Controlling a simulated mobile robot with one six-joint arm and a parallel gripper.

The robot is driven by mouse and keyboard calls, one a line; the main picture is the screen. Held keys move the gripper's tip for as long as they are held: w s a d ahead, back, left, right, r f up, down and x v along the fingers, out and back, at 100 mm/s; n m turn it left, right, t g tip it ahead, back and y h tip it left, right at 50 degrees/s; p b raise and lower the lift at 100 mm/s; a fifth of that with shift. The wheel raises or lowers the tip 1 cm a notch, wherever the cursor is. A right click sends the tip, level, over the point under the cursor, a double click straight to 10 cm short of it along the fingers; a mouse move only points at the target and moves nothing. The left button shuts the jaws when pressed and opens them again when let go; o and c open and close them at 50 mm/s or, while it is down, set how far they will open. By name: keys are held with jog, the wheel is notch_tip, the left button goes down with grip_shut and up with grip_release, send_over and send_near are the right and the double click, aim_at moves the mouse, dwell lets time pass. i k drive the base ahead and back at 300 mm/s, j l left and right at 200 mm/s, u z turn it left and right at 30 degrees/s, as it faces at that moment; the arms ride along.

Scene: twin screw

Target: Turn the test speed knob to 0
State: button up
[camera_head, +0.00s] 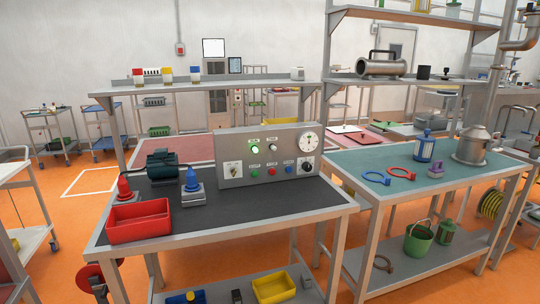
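A grey control panel (226,152) stands at the back of a dark-topped workbench. A black round knob (307,167) is at its lower right, below a round white gauge (308,142). The knob is too small to read its setting or its label. The panel also has a lit green lamp (255,148), a pale lamp (273,146), a small switch (233,169), and green (255,173), red (271,172) and blue (288,170) buttons in a row. My gripper is not in view.
The bench's black top (260,205) is clear in front of the panel. A red bin (139,221), a red-topped device (124,188), a blue-topped device (192,187) and a dark motor (162,165) stand at its left. A green-topped table (445,189) adjoins at the right.

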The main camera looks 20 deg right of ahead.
aim_at(306, 166)
jog(key=i+l+z, duration=0.2)
jog(key=i, duration=0.25)
jog(key=i+l+z, duration=0.2)
jog(key=i, duration=0.3)
jog(key=i+l+z, duration=0.2)
jog(key=i, duration=0.25)
jog(key=j, duration=0.1)
